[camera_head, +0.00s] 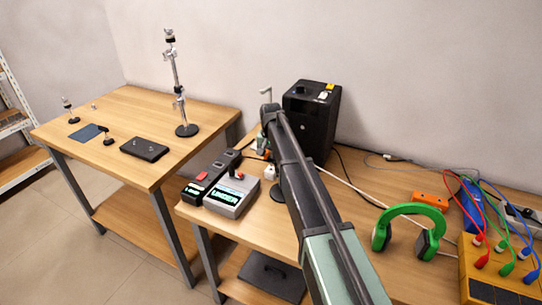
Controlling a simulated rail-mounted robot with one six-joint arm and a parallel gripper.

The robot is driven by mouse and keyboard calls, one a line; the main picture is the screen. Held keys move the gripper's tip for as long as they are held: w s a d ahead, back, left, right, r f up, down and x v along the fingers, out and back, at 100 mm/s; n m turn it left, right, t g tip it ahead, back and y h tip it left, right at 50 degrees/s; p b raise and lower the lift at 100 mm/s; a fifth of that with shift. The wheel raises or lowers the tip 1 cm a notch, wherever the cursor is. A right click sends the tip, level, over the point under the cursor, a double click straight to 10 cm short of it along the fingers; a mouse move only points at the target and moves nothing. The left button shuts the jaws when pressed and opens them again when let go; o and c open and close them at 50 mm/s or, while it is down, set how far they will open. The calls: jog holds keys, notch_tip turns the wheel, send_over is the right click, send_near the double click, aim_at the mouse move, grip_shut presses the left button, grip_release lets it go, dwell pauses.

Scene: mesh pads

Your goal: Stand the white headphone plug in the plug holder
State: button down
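My arm reaches from the bottom right over the near table, and my gripper (262,152) points down beside the black box, near the far-left part of that table. It is small and partly hidden by my arm, so I cannot tell whether its fingers are open or hold anything. A small white object (269,172) is just below it; I cannot tell whether this is the white headphone plug or the plug holder. Green headphones (415,212) stand on the table at the right. A thin white cable (350,186) runs across the table behind my arm.
A black box (312,112) stands behind my arm. An orange box (430,201) and a yellow patch box with coloured cables (490,274) crowd the right.

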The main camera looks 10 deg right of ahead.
jog(key=shift+f, duration=0.15)
jog(key=shift+f+b, duration=0.35)
jog(key=shift+b, duration=0.15)
jog(key=shift+f+b, duration=0.75)
jog(key=shift+r+p, duration=1.05)
jog(key=shift+f, duration=0.25)
jog(key=shift+f+b, duration=0.35)
jog(key=shift+b, duration=0.25)
jog(key=shift+f+b, duration=0.4)
